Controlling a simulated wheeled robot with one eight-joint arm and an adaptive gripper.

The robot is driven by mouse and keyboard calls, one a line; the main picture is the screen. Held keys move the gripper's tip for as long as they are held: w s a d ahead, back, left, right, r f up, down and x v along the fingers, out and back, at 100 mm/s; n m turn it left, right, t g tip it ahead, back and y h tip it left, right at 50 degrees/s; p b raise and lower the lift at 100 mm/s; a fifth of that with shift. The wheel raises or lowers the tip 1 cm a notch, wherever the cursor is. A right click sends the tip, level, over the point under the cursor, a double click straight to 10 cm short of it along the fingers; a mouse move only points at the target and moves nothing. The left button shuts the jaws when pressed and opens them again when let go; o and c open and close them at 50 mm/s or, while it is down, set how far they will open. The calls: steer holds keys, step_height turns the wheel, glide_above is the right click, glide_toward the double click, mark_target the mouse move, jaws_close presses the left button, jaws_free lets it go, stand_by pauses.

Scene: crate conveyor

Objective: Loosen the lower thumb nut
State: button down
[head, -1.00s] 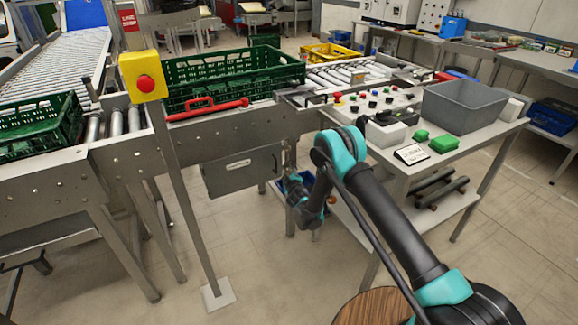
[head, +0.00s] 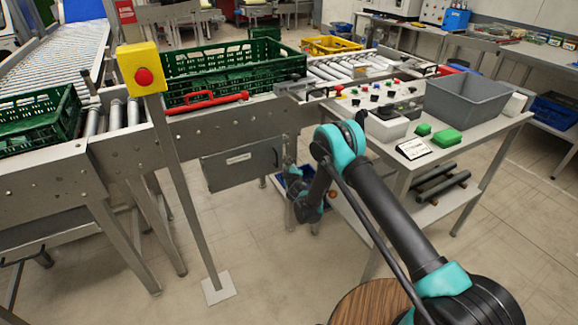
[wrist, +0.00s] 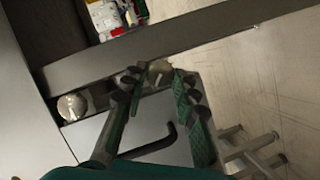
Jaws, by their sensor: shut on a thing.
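A pale round thumb nut (wrist: 159,72) sits between the fingertips of my gripper (wrist: 157,82) in the wrist view, and the gripper is shut on it. A second round metal nut (wrist: 73,106) shows to the left, apart from the fingers. In the head view, a grey cover panel (head: 243,168) with a small label hangs on the conveyor's side. My gripper is beside that panel's right edge, mostly hidden by my own wrist. The nuts are too small or hidden to make out in the head view.
A grey metal bar (wrist: 190,42) crosses close to my fingertips. A dark bent handle (wrist: 150,145) lies below, between the fingers. In the head view, a side table (head: 388,165) with a grey bin (head: 465,100) stands to the right. Open floor (head: 265,270) lies in front.

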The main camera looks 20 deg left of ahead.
steer(key=shift+s+f+n+t, duration=0.1)
steer(key=shift+f+n+t, duration=0.1)
steer(key=shift+n+t, duration=1.05)
steer(key=shift+n+g, duration=0.35)
steer(key=c, duration=1.2)
jaws_free()
steer(key=shift+r, duration=0.1)
